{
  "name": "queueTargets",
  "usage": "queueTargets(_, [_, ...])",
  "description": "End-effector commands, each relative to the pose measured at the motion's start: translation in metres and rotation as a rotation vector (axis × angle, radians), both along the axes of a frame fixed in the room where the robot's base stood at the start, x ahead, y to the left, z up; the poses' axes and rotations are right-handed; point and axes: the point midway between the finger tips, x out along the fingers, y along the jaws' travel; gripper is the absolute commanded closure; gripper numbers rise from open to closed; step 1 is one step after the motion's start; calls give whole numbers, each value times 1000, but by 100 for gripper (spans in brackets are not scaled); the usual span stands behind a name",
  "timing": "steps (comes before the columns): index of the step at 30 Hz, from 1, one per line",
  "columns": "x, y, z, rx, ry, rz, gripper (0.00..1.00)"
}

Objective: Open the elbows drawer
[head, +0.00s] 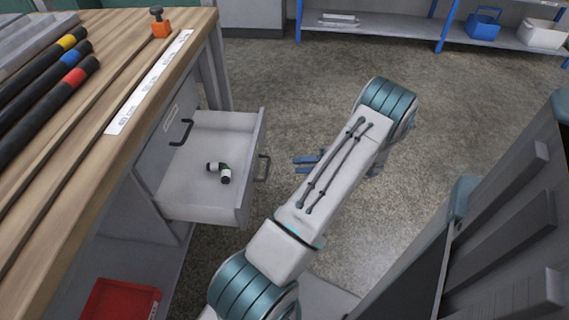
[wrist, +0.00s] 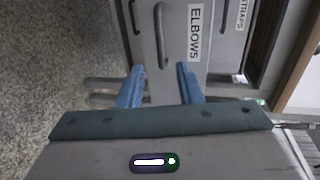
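The elbows drawer (head: 243,190) stands pulled out from the bench in the head view. Its bar handle (head: 264,168) is on the outer face, and a small black-and-white pipe fitting (head: 221,171) lies inside. In the wrist view the drawer front carries the label ELBOWS (wrist: 195,33), with the handle (wrist: 160,36) beside it. My gripper (wrist: 160,84) has its two blue fingers apart with nothing between them. The fingers point at the drawer front and are clear of the handle. In the head view my gripper (head: 306,165) is right of the handle, partly hidden by my arm.
A closed drawer with a handle (head: 182,132) is above the open one; the wrist view shows its STRAPS label (wrist: 243,14). The wooden bench top (head: 110,70) holds hoses. A red bin (head: 120,300) is below. Floor right of the drawer is clear apart from my arm.

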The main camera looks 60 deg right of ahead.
Motion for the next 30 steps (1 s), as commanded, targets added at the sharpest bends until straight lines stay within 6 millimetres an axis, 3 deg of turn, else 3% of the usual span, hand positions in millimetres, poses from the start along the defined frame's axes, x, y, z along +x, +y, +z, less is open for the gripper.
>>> queueTargets(3, [-19,-8,5,1,0,-2,68])
queueTargets(9, [-33,-13,8,0,0,1,68])
queueTargets(30, [-35,-14,7,1,0,0,68])
